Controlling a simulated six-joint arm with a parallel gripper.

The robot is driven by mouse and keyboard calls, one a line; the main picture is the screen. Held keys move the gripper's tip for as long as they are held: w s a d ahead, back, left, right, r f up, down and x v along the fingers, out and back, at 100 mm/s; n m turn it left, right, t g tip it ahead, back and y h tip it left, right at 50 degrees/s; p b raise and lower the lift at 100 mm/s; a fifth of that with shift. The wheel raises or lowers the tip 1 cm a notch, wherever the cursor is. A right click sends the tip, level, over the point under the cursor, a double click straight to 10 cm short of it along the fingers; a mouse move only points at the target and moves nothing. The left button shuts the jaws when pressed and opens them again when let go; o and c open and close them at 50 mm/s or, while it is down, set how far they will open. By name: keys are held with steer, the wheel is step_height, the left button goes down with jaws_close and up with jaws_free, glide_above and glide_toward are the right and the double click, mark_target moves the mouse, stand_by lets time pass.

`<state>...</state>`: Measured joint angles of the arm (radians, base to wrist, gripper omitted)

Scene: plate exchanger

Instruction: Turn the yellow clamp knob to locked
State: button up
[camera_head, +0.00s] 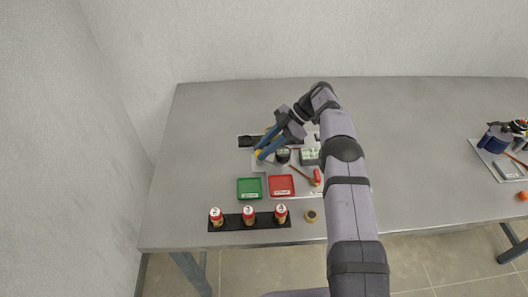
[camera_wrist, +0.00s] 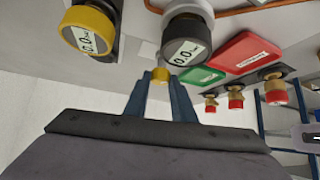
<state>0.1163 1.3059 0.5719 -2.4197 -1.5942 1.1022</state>
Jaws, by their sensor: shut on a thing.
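The yellow clamp knob (camera_head: 259,154) sits at the left of the grey exchanger plate, partly hidden by my fingers. In the wrist view the small yellow knob (camera_wrist: 160,75) is between my two blue fingertips. My gripper (camera_head: 263,150) is shut on the knob, reaching down to it from the upper right; it also shows in the wrist view (camera_wrist: 160,82). No marking on the knob that tells its turn position is readable.
A dark gauge (camera_wrist: 187,40) reading 0.0 is close by the fingers; a yellow-rimmed gauge (camera_wrist: 88,32) is left of it. Green (camera_head: 249,188) and red (camera_head: 281,185) trays lie in front. The table's left side is clear.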

stand_by(0.7)
steer(key=o, duration=1.1)
steer(key=shift+c, duration=0.2)
steer(key=shift+r+b, duration=0.45)
steer(key=shift+r, duration=0.15)
step_height(320, 180, up, 9)
steer(key=p, duration=0.3)
steer(key=shift+a, duration=0.15)
steer(key=shift+c, duration=0.2)
